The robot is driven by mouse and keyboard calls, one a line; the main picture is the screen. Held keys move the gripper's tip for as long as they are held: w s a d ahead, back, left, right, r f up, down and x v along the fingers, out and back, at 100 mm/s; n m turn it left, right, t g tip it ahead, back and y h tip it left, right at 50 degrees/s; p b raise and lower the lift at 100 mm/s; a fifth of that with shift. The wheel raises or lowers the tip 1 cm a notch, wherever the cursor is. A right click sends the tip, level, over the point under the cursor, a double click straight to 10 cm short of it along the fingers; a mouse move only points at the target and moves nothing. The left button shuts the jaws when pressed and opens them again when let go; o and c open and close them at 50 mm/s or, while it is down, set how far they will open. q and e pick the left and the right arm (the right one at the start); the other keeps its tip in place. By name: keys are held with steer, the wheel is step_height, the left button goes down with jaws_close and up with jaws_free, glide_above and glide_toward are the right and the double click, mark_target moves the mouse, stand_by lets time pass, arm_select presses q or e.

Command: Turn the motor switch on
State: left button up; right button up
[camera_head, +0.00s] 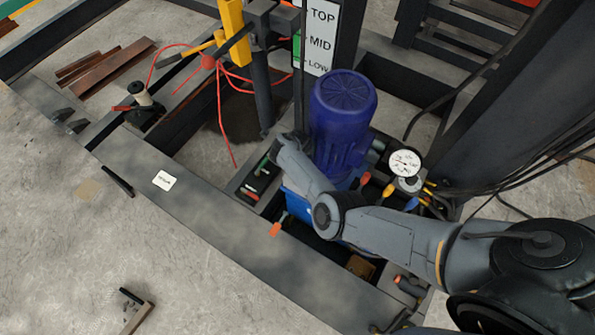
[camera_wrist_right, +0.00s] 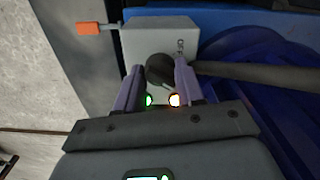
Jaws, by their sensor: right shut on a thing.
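In the right wrist view a light grey switch box (camera_wrist_right: 145,38) carries a dark round knob (camera_wrist_right: 158,72). Dark lettering that seems to read OFF is beside the knob. My right gripper (camera_wrist_right: 159,68) has its two purple fingers on either side of the knob and is shut on it. The knob's exact pointing direction is hidden. The blue motor (camera_head: 343,115) stands upright in the head view. My right arm crosses in front of its base, and the fingertips and switch box are hidden there. My left gripper is not in view.
A pressure gauge (camera_head: 405,163) with cables is right of the motor. A dark steel beam (camera_head: 215,218) runs along the front. A red cable (camera_head: 227,120) and a TOP/MID/LOW sign (camera_head: 319,38) are behind. An orange-tipped handle (camera_wrist_right: 88,28) sticks out beside the switch box.

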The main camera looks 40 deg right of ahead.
steer(key=shift+m+b, duration=0.3)
steer(key=shift+m, duration=0.6)
steer(key=o, duration=1)
steer(key=shift+o, duration=0.2)
steer(key=shift+r, duration=0.1)
step_height(320, 180, up, 9)
steer(key=p, duration=0.4)
steer(key=shift+r, duration=0.15)
steer(key=shift+r+p, duration=0.35)
steer(key=shift+r, duration=0.3)
